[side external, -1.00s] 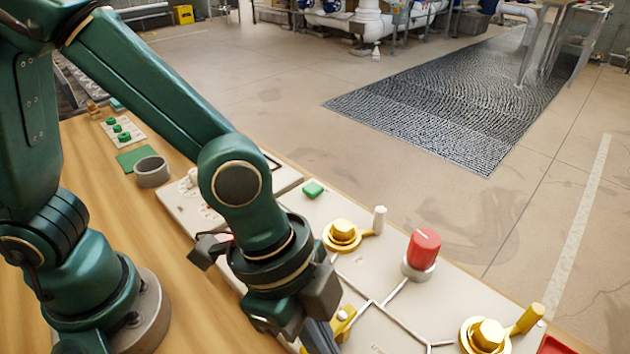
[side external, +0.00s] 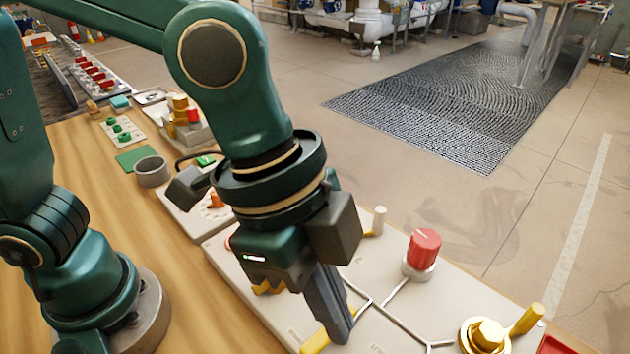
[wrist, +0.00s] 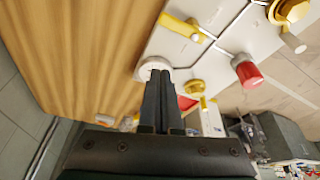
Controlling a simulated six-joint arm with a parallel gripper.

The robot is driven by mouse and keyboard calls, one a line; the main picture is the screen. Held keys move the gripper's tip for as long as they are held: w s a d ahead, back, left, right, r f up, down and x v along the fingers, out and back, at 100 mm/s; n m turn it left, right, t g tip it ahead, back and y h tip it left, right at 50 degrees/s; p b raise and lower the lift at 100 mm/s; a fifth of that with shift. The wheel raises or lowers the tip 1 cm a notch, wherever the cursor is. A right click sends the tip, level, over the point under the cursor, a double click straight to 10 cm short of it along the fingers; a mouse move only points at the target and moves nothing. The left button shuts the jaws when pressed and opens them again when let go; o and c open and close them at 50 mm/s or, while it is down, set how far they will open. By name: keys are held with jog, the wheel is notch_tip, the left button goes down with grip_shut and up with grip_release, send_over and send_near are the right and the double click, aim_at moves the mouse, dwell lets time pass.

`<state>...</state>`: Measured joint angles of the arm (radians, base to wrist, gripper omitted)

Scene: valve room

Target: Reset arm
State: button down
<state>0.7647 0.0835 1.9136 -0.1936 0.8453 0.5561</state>
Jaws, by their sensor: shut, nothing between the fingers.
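My gripper (side external: 338,334) points down over the pale valve panel (side external: 400,325), toward its near side. Its two dark fingers are together, with nothing seen between them. In the wrist view my gripper (wrist: 160,75) also shows shut, its tips overlapping a white round part (wrist: 150,66) at the panel's edge; I cannot tell whether they touch. A red knob (side external: 424,250) stands upright on a white base on the panel. A yellow valve (side external: 488,336) with a handle is at the front right. Another yellow lever (side external: 314,342) shows partly behind my fingers.
A grey ring (side external: 152,172) and a green mat (side external: 137,158) lie on the wooden table (side external: 185,290). A block with yellow and red parts (side external: 187,122) stands farther back. A red item (side external: 556,346) is at the lower right. The floor beyond the panel is open.

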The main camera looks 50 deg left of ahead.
jog(key=shift+a+r, duration=0.2)
jog(key=shift+r, duration=0.35)
jog(key=w+a+r+n+t, duration=0.2)
jog(key=a+n, duration=0.1)
jog(key=a, duration=0.3)
jog(key=w+a+r+n+t, duration=0.1)
jog(key=w+a+r+n, duration=0.1)
jog(key=a, duration=0.3)
jog(key=s+a+f+n+y, duration=0.1)
jog(key=s+a+f+n, duration=0.1)
jog(key=a+n, duration=0.2)
jog(key=s+a+f+n+t+y, duration=0.1)
jog(key=s+a+f+n+y, duration=0.1)
jog(key=a+n, duration=0.3)
jog(key=shift+s+a+y, duration=0.3)
jog(key=shift+s+a, duration=0.05)
jog(key=shift+a, duration=0.2)
